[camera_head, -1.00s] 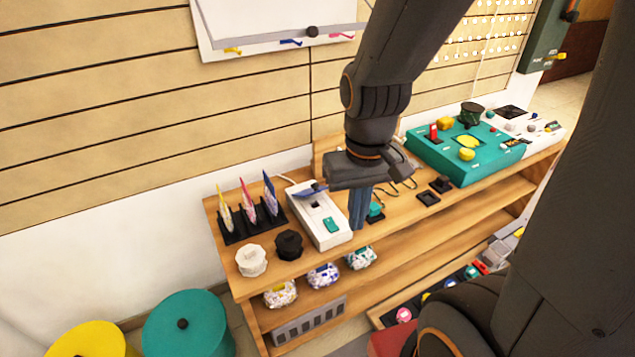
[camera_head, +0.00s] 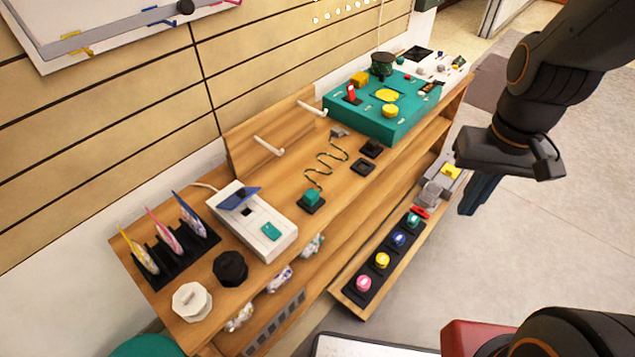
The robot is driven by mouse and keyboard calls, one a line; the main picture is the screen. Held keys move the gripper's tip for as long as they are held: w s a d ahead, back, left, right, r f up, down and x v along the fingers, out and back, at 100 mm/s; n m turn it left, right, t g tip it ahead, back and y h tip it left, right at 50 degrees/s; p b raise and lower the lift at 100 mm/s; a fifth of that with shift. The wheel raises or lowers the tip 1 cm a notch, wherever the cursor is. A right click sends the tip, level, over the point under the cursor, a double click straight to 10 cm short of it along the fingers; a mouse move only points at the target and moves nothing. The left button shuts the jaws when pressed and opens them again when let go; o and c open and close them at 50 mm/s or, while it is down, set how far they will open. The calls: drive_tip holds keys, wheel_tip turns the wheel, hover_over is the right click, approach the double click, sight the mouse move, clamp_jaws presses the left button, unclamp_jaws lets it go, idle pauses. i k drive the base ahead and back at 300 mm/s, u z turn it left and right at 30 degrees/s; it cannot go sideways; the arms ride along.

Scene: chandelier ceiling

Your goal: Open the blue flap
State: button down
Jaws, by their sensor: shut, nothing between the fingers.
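The blue flap (camera_head: 238,199) is at the back end of a white box (camera_head: 268,236) on the wooden shelf unit. The flap stands tilted up from the box's top, and a small dark square opening shows just in front of it. A teal button (camera_head: 271,231) is on the front part of the same box. My gripper (camera_head: 474,197) is shut and empty, fingers pointing down. It is far to the right of the box, out in front of the shelf, and touches nothing that I can see.
A teal panel (camera_head: 377,119) with coloured knobs stands on the shelf top at the back. A black rack (camera_head: 181,247) with upright cards and two knobbed lids are left of the box. A lower shelf (camera_head: 350,306) with coloured buttons juts out.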

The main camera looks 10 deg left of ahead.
sight(237, 198)
drive_tip(key=z, duration=0.6)
drive_tip(key=k, duration=0.75)
drive_tip(key=z, duration=1.3)
drive_tip(key=k, duration=0.3)
drive_tip(key=u, duration=3.2)
